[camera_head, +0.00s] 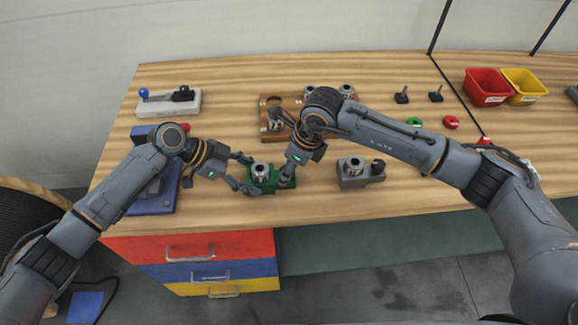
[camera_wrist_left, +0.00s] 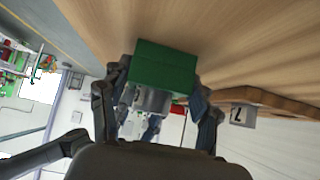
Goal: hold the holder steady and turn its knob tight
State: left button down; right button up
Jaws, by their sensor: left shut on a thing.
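The green holder (camera_head: 262,185) stands on the wooden bench near its front edge, with a round metal collet (camera_head: 261,170) on top. My left gripper (camera_head: 247,175) comes from the left and is shut on the holder. In the left wrist view the green block (camera_wrist_left: 165,65) sits between the fingers of my left gripper (camera_wrist_left: 158,88), with a metal part below it in the picture. My right gripper (camera_head: 285,180) points down at the holder's right end. It covers that end, so the knob is hidden and the finger opening is unclear.
A grey holder (camera_head: 353,178) with a black knob stands to the right. A wooden rack (camera_head: 268,107) with metal parts is behind the grippers. A blue fixture (camera_head: 153,203) is at left. Red (camera_head: 487,86) and yellow (camera_head: 524,86) bins stand far right. Bare bench lies right of the grey holder.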

jog(key=shift+v, duration=2.5)
notch_tip(320, 180, up, 3)
jog(key=w+d+n+g, duration=0.1)
jog(key=w+n+g, duration=0.15)
jog(key=n, duration=0.75)
jog(key=shift+g, duration=0.25)
jog(key=x, duration=0.8)
jog(key=shift+s+a+f, duration=0.1)
jog(key=shift+s+a, duration=0.05)
